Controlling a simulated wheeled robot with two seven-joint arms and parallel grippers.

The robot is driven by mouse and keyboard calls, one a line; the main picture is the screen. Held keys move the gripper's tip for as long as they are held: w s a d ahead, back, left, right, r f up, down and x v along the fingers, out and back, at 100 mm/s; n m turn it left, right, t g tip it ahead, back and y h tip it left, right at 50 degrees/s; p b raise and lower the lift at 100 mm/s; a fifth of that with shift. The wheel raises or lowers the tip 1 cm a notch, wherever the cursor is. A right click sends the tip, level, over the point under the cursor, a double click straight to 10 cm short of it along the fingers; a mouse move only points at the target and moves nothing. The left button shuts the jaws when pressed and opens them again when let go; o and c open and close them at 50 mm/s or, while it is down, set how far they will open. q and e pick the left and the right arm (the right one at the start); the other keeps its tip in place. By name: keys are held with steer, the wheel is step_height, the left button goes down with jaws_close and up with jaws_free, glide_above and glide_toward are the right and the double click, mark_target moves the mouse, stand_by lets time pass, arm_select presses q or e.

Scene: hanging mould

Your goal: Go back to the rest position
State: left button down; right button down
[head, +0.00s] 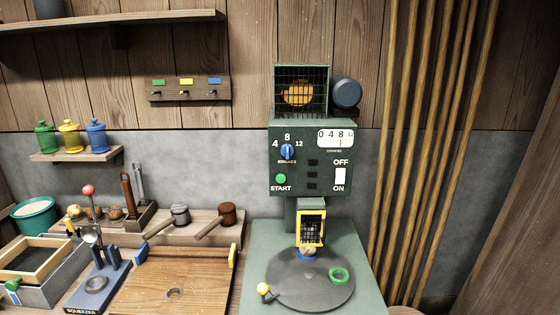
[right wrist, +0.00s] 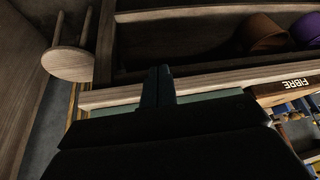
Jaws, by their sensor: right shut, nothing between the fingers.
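My right gripper (right wrist: 158,86) shows in the right wrist view as a dark shape at the picture's middle. Its fingers are together with nothing between them. A wooden shelf edge lies just beyond the fingertips; I cannot tell whether they touch it. Neither gripper shows in the head view. My left gripper is in no view.
In the head view a green machine (head: 310,160) stands over a dark round plate (head: 310,292). A wooden board (head: 185,285), a blue squeezer (head: 98,287) and a screen frame (head: 35,262) are at left. In the right wrist view are a shelf (right wrist: 210,84) and a stool (right wrist: 70,62).

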steer(key=s+f+g, duration=0.1)
steer(key=s+f, duration=0.3)
steer(key=s, duration=0.3)
steer(key=s+f+g, duration=0.2)
steer(key=s+f, duration=0.2)
steer(key=s, duration=0.4)
steer(key=shift+s+a+f, duration=0.15)
steer(key=shift+s+f, duration=0.1)
steer(key=shift+s, duration=0.05)
